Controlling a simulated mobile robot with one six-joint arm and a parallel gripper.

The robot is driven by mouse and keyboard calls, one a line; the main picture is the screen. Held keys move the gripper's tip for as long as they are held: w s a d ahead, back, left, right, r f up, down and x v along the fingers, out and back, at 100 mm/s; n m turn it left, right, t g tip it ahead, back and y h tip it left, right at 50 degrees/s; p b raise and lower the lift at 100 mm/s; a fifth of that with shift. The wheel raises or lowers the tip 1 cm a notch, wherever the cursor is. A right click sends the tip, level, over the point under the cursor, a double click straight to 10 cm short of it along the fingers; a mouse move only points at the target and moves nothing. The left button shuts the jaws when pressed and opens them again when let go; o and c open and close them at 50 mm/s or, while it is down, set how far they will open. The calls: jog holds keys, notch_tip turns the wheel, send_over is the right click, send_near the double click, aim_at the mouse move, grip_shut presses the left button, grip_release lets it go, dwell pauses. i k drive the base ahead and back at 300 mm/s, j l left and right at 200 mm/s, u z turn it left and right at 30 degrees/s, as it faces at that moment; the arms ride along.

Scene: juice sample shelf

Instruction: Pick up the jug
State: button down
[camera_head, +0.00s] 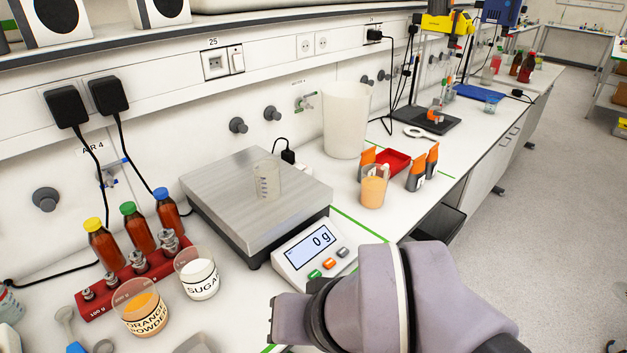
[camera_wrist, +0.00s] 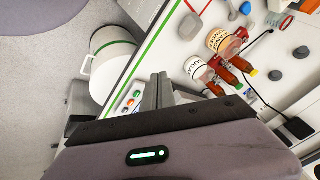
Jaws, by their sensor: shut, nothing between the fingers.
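A tall, pale, translucent vessel (camera_head: 346,122), which looks like the jug, stands upright on the bench beyond the scale, close to the wall. No handle on it shows clearly. My gripper (camera_wrist: 160,80) is shut and empty in the wrist view. In the head view my gripper and wrist are in the foreground at the bottom, in front of the scale display and well apart from the vessel. A white round body with a handle-like loop (camera_wrist: 110,65) shows at the bench edge in the wrist view; I cannot tell whether it is a jug.
A scale (camera_head: 225,200) carries a small beaker (camera_head: 267,181); its display (camera_head: 313,245) reads 0 g. A beaker of orange liquid (camera_head: 374,190), orange-topped containers and a red tray (camera_head: 394,160) stand near the vessel. Bottles, weights, sugar (camera_head: 200,282) and orange powder (camera_head: 143,316) are at left.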

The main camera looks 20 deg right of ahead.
aim_at(374, 179)
jog(key=i+l+z, duration=0.15)
jog(key=z, duration=0.3)
jog(key=i+l+z, duration=0.25)
jog(key=z, duration=0.15)
jog(key=i+l+z, duration=0.25)
jog(key=z, duration=0.2)
jog(key=i+z, duration=0.2)
jog(key=z, duration=0.2)
